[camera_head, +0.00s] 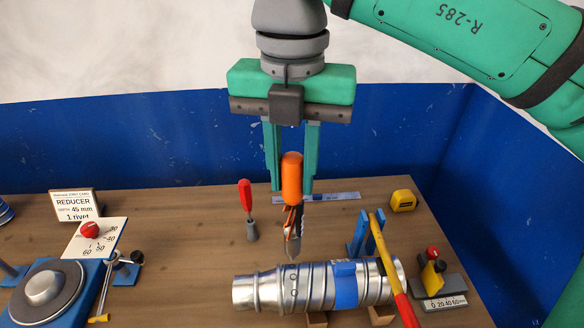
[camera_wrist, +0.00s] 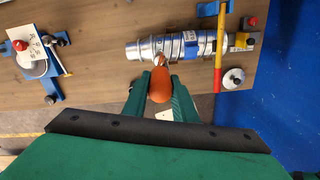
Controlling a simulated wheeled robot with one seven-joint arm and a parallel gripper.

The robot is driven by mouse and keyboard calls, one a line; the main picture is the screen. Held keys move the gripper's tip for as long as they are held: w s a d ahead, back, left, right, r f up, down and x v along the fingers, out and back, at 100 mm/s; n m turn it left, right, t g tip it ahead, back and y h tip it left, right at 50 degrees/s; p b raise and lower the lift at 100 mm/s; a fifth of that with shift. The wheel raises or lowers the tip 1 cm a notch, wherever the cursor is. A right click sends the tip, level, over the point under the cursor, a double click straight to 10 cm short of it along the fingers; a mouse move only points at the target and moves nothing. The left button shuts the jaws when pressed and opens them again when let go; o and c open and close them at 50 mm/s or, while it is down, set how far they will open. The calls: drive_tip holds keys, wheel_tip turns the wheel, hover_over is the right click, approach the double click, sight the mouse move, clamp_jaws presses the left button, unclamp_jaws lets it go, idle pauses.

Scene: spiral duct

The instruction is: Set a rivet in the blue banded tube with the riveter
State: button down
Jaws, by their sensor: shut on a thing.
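The orange-handled riveter (camera_head: 291,172) hangs upright in my gripper (camera_head: 292,191), its metal nose pointing down. My gripper is shut on the handle, with a finger on each side. The silver tube (camera_head: 268,290) with a blue band (camera_head: 344,285) lies across wooden blocks below. The nose is over the tube left of the blue band, by some small dark marks; I cannot tell if it touches. In the wrist view the orange handle (camera_wrist: 160,86) is between the fingers and partly covers the nose, with the tube (camera_wrist: 146,49) beyond it.
A yellow-and-red handled tool (camera_head: 393,268) leans across the tube's right end by a blue stand (camera_head: 358,235). A numbered gauge block (camera_head: 440,290) is at right. A red-handled tool (camera_head: 247,205), a tape measure (camera_head: 404,200) and a REDUCER card (camera_head: 75,204) stand behind. A blue turntable (camera_head: 45,290) is left.

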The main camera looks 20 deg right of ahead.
sight(295, 204)
drive_tip(key=shift+s, duration=0.1)
drive_tip(key=shift+f, duration=2.15)
drive_tip(key=shift+s+d+f, duration=0.1)
drive_tip(key=shift+f, duration=0.65)
drive_tip(key=shift+w, duration=0.2)
drive_tip(key=shift+a+f, duration=0.15)
drive_tip(key=shift+a, duration=0.1)
drive_tip(key=shift+s+d, duration=0.2)
drive_tip(key=shift+d, duration=0.1)
